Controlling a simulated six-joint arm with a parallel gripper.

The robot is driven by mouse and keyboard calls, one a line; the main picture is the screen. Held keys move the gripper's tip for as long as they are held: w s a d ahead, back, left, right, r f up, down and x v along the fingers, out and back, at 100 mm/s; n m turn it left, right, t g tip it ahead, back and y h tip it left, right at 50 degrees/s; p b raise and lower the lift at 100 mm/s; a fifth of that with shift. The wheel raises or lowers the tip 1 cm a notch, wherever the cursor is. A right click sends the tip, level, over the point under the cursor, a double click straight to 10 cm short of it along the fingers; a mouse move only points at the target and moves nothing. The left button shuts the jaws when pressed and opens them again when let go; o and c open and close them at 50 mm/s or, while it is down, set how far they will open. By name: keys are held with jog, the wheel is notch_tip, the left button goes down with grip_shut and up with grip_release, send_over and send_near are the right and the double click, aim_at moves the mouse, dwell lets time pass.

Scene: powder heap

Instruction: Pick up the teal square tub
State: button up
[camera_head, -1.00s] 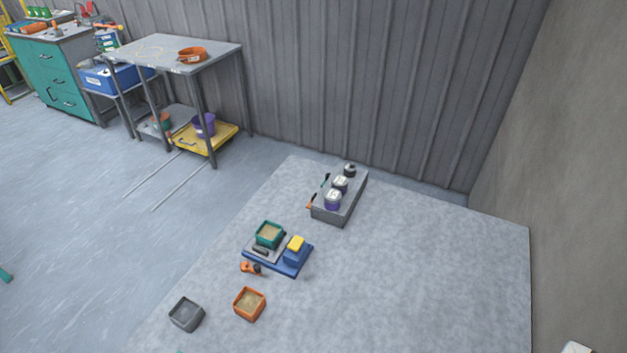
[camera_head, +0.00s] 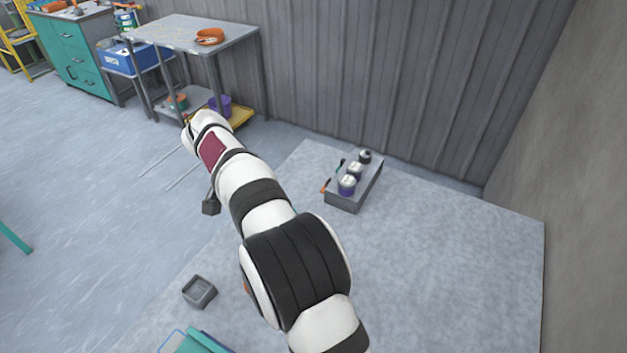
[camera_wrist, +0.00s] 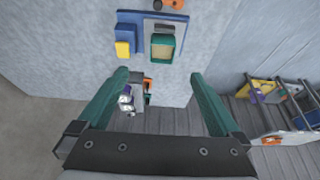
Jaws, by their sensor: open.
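The teal square tub (camera_wrist: 162,60) shows in the wrist view near top centre, upright and filled with tan powder. In the head view my arm hides the tub, the blue base and the fingers.
A yellow-topped blue block (camera_wrist: 124,47) stands close left of the tub. A grey box (camera_head: 345,200) bears several jars. An empty grey tub (camera_head: 199,292) sits at lower left of the pale slab (camera_head: 450,260). The slab's right side is clear.

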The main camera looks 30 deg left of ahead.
jog(key=x, duration=1.5)
jog(key=shift+a+f, duration=0.3)
jog(key=shift+f, duration=0.05)
jog(key=shift+c, duration=0.3)
